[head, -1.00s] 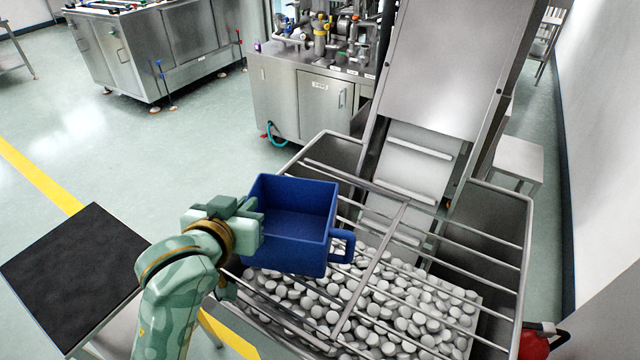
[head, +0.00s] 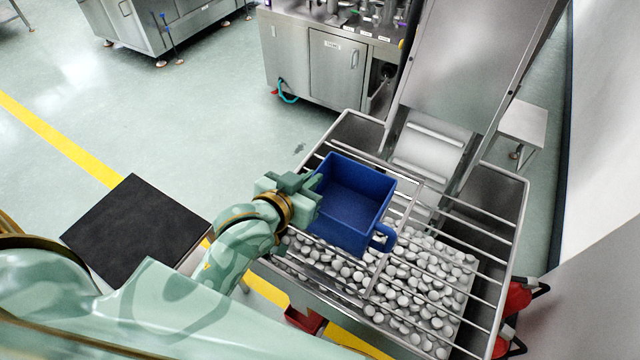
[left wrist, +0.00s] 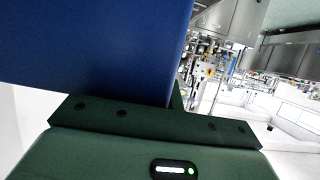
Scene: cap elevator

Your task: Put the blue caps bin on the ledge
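The blue caps bin (head: 352,212) is upright, open at the top and looks empty inside, with a handle on its right side. It is over the left part of the barred hopper (head: 519,205); I cannot tell whether it rests on the bars (head: 462,205) or hangs just above them. My left gripper (head: 308,196) is shut on the bin's left side; its fingertips are partly hidden. In the left wrist view the bin's blue wall (left wrist: 100,45) fills the upper left, against the dark green gripper (left wrist: 165,125). My right gripper is not in view.
White caps (head: 420,300) lie under the hopper bars. A steel conveyor (head: 468,65) rises behind the hopper. A black-topped table (head: 135,228) stands at left, and a steel cabinet (head: 333,75) at the back. Open floor lies at upper left.

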